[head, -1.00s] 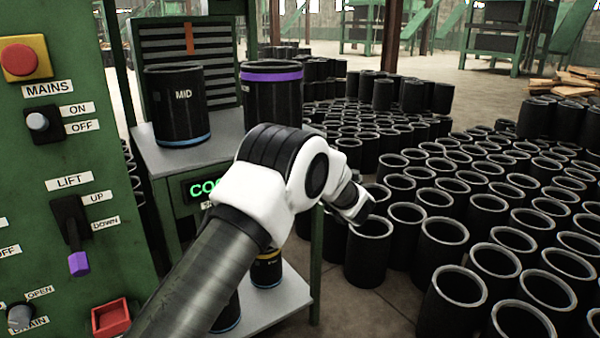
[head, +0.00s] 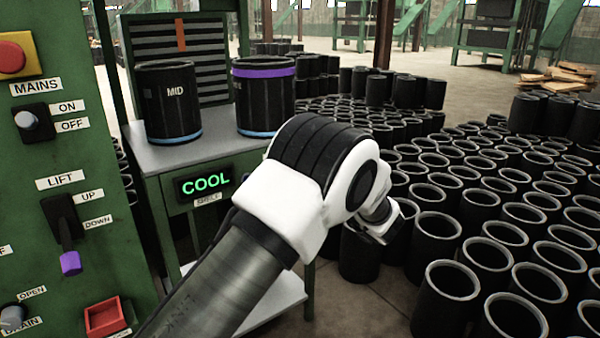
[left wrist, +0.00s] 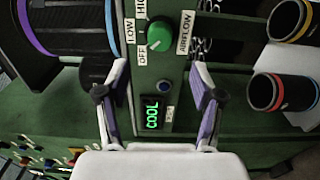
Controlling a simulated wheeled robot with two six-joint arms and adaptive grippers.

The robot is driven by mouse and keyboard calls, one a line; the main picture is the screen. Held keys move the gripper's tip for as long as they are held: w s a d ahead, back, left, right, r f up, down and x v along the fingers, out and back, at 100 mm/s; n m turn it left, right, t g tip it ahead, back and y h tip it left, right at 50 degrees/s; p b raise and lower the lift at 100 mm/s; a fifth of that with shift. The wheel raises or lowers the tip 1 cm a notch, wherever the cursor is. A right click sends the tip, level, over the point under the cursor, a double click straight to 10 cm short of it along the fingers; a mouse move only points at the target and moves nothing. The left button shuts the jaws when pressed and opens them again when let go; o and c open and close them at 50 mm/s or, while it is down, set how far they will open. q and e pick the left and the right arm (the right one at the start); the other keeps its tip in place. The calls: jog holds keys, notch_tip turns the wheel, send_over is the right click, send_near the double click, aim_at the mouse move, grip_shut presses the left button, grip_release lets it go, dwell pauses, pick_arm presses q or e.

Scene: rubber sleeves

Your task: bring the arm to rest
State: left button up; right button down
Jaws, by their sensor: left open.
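My left arm (head: 240,265) reaches in from the bottom of the head view, in front of a green cooling stand. Its fingers are hard to make out there. In the left wrist view my left gripper (left wrist: 157,95) is open and empty, its two fingers apart on either side of the lit COOL display (left wrist: 152,113). The display also shows in the head view (head: 206,183). A black sleeve marked MID (head: 172,105) and a purple-banded black sleeve (head: 264,100) stand upright on the stand's top. My right gripper is in neither view.
A green panel (head: 60,150) with switches stands at the left, its purple-tipped lift lever (head: 70,262) pointing down. Many black sleeves (head: 445,295) crowd the floor at the right.

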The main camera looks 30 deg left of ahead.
pick_arm(q)
jog(key=v, duration=0.2)
jog(key=shift+s+d, duration=0.15)
jog(key=shift+d, duration=0.15)
